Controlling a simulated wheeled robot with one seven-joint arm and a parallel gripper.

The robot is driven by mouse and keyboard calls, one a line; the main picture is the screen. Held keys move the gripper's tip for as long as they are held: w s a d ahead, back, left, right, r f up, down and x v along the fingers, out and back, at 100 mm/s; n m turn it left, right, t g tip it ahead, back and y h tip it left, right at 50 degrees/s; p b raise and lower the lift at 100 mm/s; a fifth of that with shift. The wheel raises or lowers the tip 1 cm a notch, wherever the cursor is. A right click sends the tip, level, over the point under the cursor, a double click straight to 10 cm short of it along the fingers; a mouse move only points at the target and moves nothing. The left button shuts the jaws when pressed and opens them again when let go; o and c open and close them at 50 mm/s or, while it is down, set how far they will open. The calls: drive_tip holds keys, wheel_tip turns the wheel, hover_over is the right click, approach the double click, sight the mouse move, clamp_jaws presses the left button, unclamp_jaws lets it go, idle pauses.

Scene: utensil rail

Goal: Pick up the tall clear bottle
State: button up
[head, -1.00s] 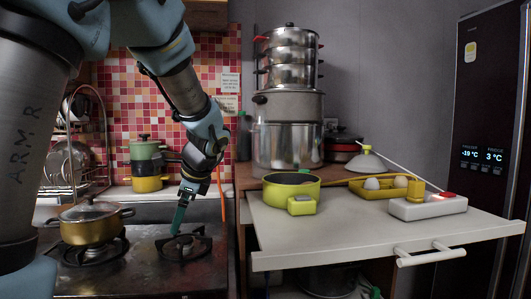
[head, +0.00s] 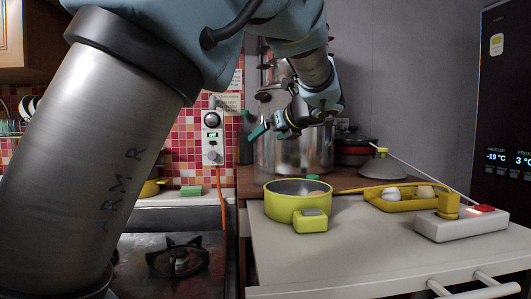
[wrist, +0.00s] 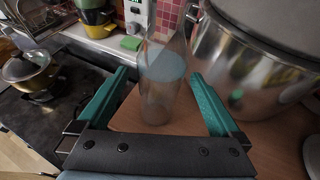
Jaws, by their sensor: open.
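The tall clear bottle (wrist: 162,90) stands upright on a brown wooden counter in the wrist view, see-through with a pale tint. Its top runs out of the upper edge of that view. My gripper (wrist: 159,76) is open, with one teal finger to each side of the bottle in the picture. I see no finger touching it. In the head view my gripper (head: 258,131) is beside the big steel pot, in front of the bottle (head: 246,152), which is partly hidden and hard to make out.
A large steel pot (wrist: 235,65) stands close to the bottle's right. A stove (head: 170,262) is at the left. A white pull-out top (head: 350,245) holds a yellow-green pan (head: 285,205), an egg tray (head: 375,202) and a white device (head: 460,226).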

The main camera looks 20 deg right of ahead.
sight(260, 142)
drive_tip(key=shift+p+x, duration=0.8)
drive_tip(key=shift+x, duration=2.35)
clamp_jaws()
